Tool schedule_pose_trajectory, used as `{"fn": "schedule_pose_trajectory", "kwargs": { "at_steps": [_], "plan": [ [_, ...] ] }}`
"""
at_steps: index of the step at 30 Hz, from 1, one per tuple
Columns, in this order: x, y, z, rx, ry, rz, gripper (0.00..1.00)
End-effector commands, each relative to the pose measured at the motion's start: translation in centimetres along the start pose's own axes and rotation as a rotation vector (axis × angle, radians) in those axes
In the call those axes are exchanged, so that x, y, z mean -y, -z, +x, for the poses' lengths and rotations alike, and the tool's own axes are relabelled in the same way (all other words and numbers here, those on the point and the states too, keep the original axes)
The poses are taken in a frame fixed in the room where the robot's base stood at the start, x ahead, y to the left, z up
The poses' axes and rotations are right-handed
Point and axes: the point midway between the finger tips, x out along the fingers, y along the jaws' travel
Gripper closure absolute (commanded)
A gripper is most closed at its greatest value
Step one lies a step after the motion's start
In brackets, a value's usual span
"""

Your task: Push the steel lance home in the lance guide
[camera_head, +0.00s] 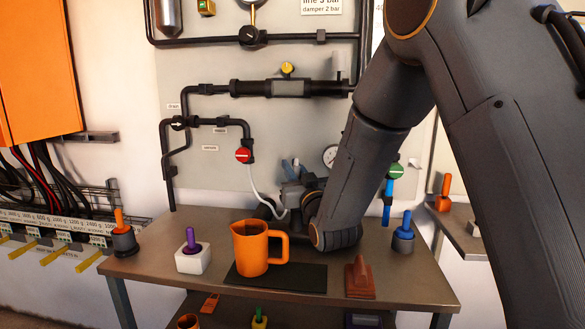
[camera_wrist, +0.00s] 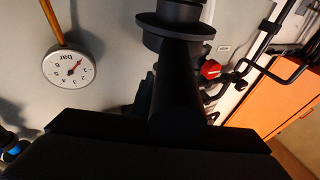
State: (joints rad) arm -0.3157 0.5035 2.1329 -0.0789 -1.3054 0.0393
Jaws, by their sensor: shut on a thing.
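My gripper (camera_head: 291,172) is at the wall panel, behind the orange jug, partly hidden by my own arm. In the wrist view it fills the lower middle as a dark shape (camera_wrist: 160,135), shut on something. A dark cylinder (camera_wrist: 178,85) runs up the picture from between the jaws to a round flange (camera_wrist: 175,22). I cannot tell whether this cylinder is the steel lance or the lance guide. The boundary between lance and guide, and how deep the lance sits, cannot be made out in either view.
A pressure gauge (camera_wrist: 69,69) is beside my gripper, with a red valve knob (camera_wrist: 210,69) on the other side. The orange jug (camera_head: 250,250) stands on a dark mat (camera_head: 310,279) on the bench (camera_head: 405,281). A white block (camera_head: 193,261) with a purple handle is left.

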Motion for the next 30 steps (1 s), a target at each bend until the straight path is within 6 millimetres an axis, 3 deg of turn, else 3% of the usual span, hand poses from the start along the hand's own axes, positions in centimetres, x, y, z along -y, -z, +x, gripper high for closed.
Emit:
{"fn": "schedule_pose_trajectory", "kwargs": {
  "at_steps": [25,26,30],
  "plan": [
    [0.0,-1.8,-0.4,-0.001,0.000,0.000,1.00],
    [0.0,-1.8,-0.4,-0.001,0.000,0.000,0.82],
    [0.0,-1.7,-0.4,0.000,0.000,0.000,0.63]
  ]
}}
